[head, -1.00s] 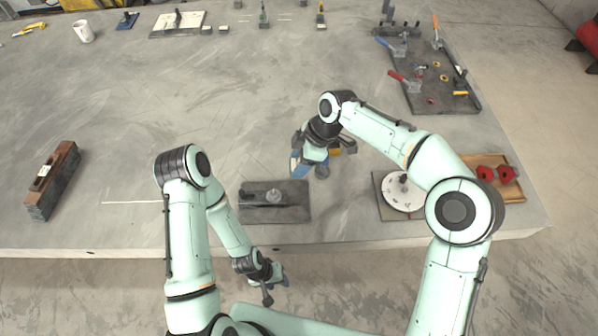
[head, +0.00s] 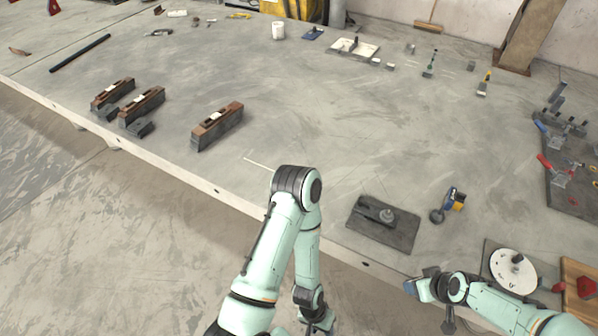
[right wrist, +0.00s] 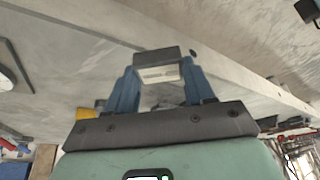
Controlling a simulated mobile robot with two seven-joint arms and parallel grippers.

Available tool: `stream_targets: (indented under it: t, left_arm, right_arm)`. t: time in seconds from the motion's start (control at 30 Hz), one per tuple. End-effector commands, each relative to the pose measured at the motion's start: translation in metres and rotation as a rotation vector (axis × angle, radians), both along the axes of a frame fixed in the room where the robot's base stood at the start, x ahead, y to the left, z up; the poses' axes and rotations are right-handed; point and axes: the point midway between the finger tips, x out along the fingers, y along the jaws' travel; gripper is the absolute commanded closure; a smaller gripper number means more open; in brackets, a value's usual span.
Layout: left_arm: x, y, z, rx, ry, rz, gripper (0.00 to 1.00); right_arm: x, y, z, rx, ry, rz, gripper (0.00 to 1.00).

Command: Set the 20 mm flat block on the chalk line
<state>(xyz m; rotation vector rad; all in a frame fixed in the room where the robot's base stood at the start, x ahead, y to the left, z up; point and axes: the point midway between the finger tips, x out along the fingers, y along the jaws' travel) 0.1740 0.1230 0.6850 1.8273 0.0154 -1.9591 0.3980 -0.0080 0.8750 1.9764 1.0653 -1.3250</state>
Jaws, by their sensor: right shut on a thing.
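The chalk line (head: 262,164) is a short pale stroke near the table's front edge, with its right end close to my left arm's elbow in the picture. My right gripper (head: 412,287) is low at the right, by the front edge. In the right wrist view its blue fingers (right wrist: 157,80) are shut on a small dark grey block (right wrist: 155,54) with a pale face. I cannot read a size on it. My left gripper (head: 318,322) hangs at the bottom of the head view, in front of the table; its jaws are too small to judge.
A dark plate with a clamp (head: 385,222) lies between the chalk line and my right gripper. A blue and yellow tool (head: 453,200) stands beside it. A white dial (head: 513,268) is at the right. A wood-topped block (head: 217,126) is left of the line.

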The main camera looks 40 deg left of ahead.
Motion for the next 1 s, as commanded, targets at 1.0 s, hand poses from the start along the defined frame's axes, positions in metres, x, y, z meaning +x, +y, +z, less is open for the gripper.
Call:
stream_targets:
  t: [1.0]
  left_arm:
    - [0.001, 0.000, 0.001, 0.000, -0.001, -0.001, 0.57]
  right_arm:
    - [-0.039, -0.166, -0.120, 0.005, -0.006, -0.998, 0.90]
